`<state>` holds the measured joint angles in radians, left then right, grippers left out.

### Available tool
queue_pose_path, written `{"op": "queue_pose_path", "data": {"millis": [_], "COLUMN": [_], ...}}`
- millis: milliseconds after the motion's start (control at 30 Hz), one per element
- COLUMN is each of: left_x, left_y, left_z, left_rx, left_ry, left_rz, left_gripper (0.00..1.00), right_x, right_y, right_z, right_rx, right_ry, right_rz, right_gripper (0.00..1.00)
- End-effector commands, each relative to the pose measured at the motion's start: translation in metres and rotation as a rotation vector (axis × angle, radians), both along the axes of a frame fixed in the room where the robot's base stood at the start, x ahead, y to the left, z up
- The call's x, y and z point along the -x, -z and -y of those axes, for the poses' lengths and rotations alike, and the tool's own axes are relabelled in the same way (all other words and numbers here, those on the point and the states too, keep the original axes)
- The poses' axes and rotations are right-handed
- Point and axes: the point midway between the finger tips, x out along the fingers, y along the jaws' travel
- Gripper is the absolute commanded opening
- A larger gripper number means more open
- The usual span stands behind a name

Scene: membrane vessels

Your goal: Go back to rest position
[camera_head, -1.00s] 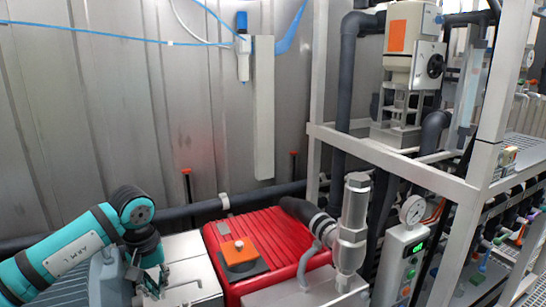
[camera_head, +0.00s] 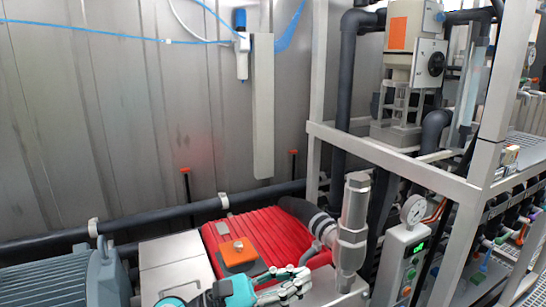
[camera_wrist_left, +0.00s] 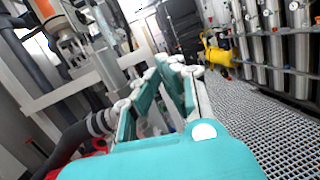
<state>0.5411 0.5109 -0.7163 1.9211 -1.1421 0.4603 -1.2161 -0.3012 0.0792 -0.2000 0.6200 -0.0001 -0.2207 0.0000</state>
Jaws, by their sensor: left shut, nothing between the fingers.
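My left gripper (camera_head: 303,281) is at the bottom middle of the head view, pointing right, in front of the red ribbed cover (camera_head: 268,231). It is shut and empty. Its teal and grey fingers also fill the middle of the left wrist view (camera_wrist_left: 172,66), with their tips close together. Most of my left arm is below the head view's edge. My right gripper is in neither view.
A silver cylinder (camera_head: 353,225) stands just right of my gripper. A white frame (camera_head: 395,165) with a pressure gauge (camera_head: 413,210) and a control box (camera_head: 402,262) is further right. A grey ribbed motor (camera_head: 65,280) is at the lower left. The wrist view shows grating floor (camera_wrist_left: 265,135).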

Motion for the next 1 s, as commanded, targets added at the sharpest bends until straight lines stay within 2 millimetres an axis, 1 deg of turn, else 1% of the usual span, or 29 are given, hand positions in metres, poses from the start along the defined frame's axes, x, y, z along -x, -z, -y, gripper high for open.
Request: {"op": "queue_pose_path", "data": {"millis": [33,67,100,167,200,267,300,333,367,400,433,467,500,567,600,700,733,800,867,900,967,1000], "left_x": [-0.005,-0.01,-0.019,-0.032,-0.038,-0.044,-0.043,-0.041,-0.036,-0.027,-0.018,-0.008,0.008,0.033,0.05,0.09,0.101,0.125,0.145,0.158,0.176,0.188], "left_y": [-0.013,-0.019,-0.023,-0.017,-0.006,0.021,0.043,0.061,0.079,0.104,0.123,0.142,0.166,0.196,0.214,0.246,0.253,0.267,0.277,0.283,0.289,0.293], "left_z": [-0.011,-0.021,-0.039,-0.069,-0.091,-0.126,-0.148,-0.162,-0.175,-0.19,-0.201,-0.21,-0.22,-0.231,-0.236,-0.243,-0.245,-0.246,-0.248,-0.247,-0.248,-0.247], "left_rx": [0.192,0.306,0.456,0.678,0.826,1.045,1.189,1.288,1.382,1.504,1.592,1.678,1.787,1.935,2.019,2.19,-2.157,-2.075,-2.013,-1.974,-1.921,-1.885], "left_ry": [-0.068,-0.108,-0.165,-0.248,-0.307,-0.398,-0.461,-0.507,-0.553,-0.616,-0.666,-0.716,-0.783,-0.884,-0.949,-1.093,1.094,1.094,1.094,1.095,1.096,1.098], "left_rz": [-0.177,-0.285,-0.43,-0.651,-0.798,-1.018,-1.156,-1.25,-1.34,-1.45,-1.526,-1.6,-1.688,-1.799,-1.856,-1.963,1.919,1.814,1.733,1.682,1.611,1.566], "left_gripper": [0.0,0.0,0.0,0.0,0.0,0.0,0.0,0.0,0.0,0.0,0.0,0.0,0.0,0.0,0.0,0.0,0.0,0.0,0.0,0.0,0.0,0.0], "right_x": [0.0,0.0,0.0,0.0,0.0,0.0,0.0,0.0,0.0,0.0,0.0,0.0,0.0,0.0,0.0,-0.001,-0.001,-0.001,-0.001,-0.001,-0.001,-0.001], "right_y": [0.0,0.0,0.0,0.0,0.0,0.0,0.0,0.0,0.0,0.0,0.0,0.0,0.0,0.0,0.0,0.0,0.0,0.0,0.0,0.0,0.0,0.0], "right_z": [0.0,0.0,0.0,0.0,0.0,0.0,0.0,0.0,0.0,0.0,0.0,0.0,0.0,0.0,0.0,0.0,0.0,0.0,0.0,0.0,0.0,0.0], "right_rx": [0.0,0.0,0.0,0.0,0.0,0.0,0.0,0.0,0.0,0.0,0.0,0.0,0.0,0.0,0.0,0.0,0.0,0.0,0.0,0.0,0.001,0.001], "right_ry": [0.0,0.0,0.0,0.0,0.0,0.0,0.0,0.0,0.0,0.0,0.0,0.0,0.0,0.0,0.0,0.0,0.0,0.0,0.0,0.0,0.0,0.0], "right_rz": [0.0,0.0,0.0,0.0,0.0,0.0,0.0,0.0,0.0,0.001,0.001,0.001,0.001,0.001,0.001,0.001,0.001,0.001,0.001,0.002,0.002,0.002], "right_gripper": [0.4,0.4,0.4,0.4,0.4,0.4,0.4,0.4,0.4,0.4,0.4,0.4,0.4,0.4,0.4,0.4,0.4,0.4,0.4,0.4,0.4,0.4]}}
